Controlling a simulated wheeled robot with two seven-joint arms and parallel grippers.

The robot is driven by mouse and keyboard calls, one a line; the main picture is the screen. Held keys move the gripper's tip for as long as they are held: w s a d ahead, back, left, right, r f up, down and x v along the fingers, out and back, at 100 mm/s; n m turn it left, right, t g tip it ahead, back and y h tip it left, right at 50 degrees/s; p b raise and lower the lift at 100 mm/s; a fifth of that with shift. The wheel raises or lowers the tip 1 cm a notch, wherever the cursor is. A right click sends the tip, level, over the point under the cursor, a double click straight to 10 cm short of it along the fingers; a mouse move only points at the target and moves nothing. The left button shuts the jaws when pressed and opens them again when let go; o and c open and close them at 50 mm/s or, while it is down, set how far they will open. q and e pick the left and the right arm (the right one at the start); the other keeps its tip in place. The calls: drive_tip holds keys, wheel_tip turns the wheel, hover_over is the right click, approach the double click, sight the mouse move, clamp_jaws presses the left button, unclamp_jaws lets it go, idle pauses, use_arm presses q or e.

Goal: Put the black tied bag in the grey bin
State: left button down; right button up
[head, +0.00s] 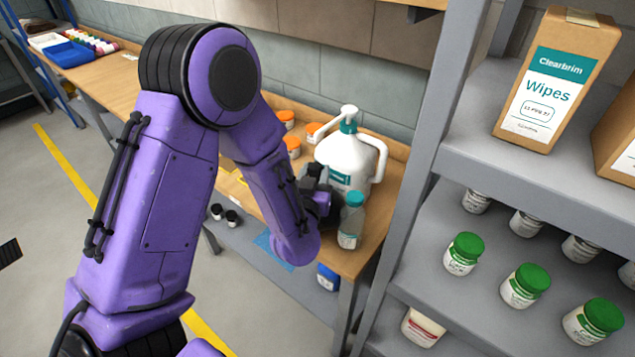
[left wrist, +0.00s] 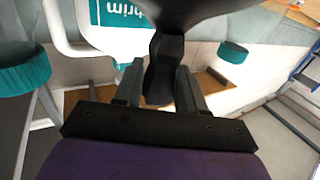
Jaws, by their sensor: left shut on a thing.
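My left gripper (head: 322,188) is over the wooden bench, close to a white jug and a teal-capped bottle. In the left wrist view its two fingers (left wrist: 160,88) are shut on the narrow neck of the black tied bag (left wrist: 162,62). The bag's wide dark body fills the top middle of that view. In the head view my arm and gripper largely hide the bag, and I cannot make out its outline. I cannot tell whether it touches the bench. I do not see the grey bin in either view. My right gripper is not in view.
The white jug (head: 345,160) and the teal-capped bottle (head: 352,222) stand beside the gripper on the bench (head: 372,240). Orange-lidded jars (head: 287,118) stand behind. A grey shelf rack (head: 470,150) with green-lidded jars rises at right. Open floor (head: 50,210) lies at left.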

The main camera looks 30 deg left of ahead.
use_arm(q)
drive_tip(key=shift+f, duration=0.5)
drive_tip(key=c, duration=0.6)
unclamp_jaws()
drive_tip(key=shift+r, duration=0.1)
drive_tip(key=shift+c, duration=0.2)
